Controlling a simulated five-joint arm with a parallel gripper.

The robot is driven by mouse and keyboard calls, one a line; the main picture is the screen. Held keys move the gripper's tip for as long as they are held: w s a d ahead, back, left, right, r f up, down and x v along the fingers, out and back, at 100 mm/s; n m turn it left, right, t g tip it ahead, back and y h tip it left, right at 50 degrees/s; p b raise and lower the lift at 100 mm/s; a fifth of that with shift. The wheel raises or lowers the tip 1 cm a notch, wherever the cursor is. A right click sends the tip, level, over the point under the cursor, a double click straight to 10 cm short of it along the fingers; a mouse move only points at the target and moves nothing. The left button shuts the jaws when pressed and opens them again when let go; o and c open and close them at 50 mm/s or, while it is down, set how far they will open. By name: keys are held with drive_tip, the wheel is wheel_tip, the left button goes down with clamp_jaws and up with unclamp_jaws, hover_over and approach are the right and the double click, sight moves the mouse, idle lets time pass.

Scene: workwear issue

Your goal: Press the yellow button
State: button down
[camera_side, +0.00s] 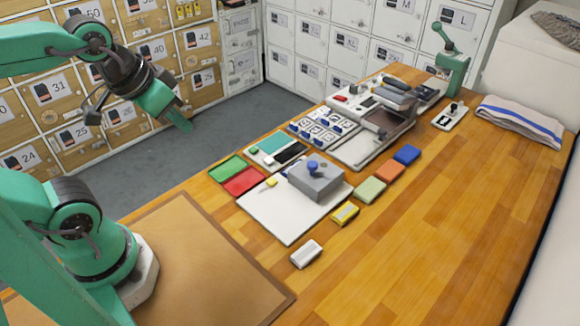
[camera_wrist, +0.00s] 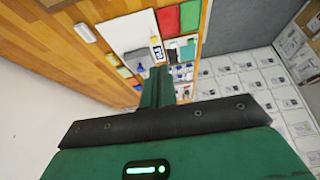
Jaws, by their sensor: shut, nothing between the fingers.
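A small yellow piece (camera_side: 272,182), which looks like the yellow button, sits on the white board (camera_side: 283,228) near its upper left edge. It also seems to show in the wrist view (camera_wrist: 154,40). A separate yellow block (camera_side: 345,213) lies on the bench beside the board. My gripper (camera_side: 187,126) is shut and empty, high over the grey floor to the left of the bench, well apart from the yellow piece. In the wrist view its green fingers (camera_wrist: 157,75) point toward the bench items.
A grey box (camera_side: 316,182) with a blue knob (camera_side: 313,165) stands on the board. Red (camera_side: 244,181) and green (camera_side: 227,168) trays lie close to the yellow piece.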

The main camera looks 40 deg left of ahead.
drive_tip(key=shift+w, duration=0.15)
drive_tip(key=n+g, duration=0.6)
drive_tip(key=n, duration=1.2)
hover_over(271, 180)
wheel_tip(271, 180, down, 9)
drive_tip(key=shift+r, duration=0.15)
drive_tip(key=shift+d, duration=0.1)
wheel_tip(271, 180, down, 14)
idle(0.3)
